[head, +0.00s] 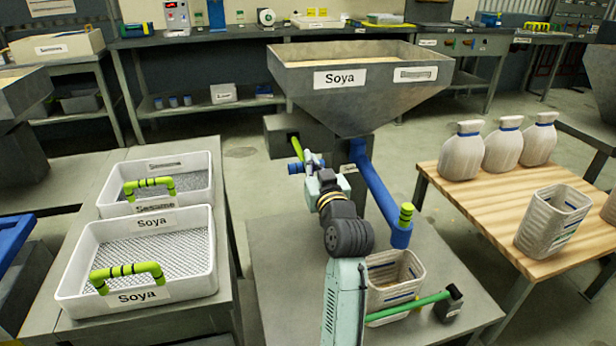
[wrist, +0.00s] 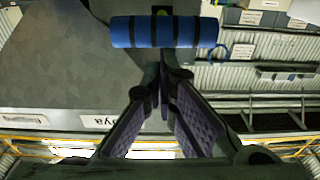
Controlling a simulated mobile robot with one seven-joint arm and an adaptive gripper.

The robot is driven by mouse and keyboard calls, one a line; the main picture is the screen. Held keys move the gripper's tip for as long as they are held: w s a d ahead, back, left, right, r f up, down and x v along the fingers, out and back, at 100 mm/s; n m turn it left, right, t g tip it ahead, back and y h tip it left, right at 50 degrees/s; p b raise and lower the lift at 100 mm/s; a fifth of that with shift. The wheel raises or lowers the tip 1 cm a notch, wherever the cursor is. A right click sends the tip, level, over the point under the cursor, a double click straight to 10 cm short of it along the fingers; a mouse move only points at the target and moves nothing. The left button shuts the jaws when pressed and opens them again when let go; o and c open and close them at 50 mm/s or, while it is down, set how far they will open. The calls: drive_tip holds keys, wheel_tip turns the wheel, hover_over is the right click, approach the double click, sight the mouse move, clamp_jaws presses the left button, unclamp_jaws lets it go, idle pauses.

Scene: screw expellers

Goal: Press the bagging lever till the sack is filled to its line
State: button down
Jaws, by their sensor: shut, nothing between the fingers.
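An open woven sack (head: 396,282) with blue lines stands on the grey table under the blue chute (head: 378,195) of the Soya hopper (head: 350,85); its fill level against a line is unclear. A green bar (head: 408,308) crosses low in front of the sack to a dark labelled block (head: 452,302). A blue handle with dark bands (head: 294,168) is at a green rod (head: 304,150) by the hopper's grey box; the handle also shows in the wrist view (wrist: 140,32). My gripper (wrist: 165,72) is shut and empty, its tips close to this handle; contact is unclear.
White sieve trays (head: 190,280) with green handles stand on the left bench. A wooden table (head: 490,205) at right holds several sacks, some closed. A green knob (head: 406,213) tops the chute's lower end. Bare floor lies behind the left bench.

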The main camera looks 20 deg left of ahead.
wheel_tip(320, 180, down, 7)
drive_tip(key=t+y+b, duration=0.1)
drive_tip(key=t+b, duration=0.1)
drive_tip(key=b, duration=0.8)
drive_tip(key=shift+w+r+b, duration=0.15)
drive_tip(key=shift+w+b, duration=0.1)
drive_tip(key=shift+b, duration=0.1)
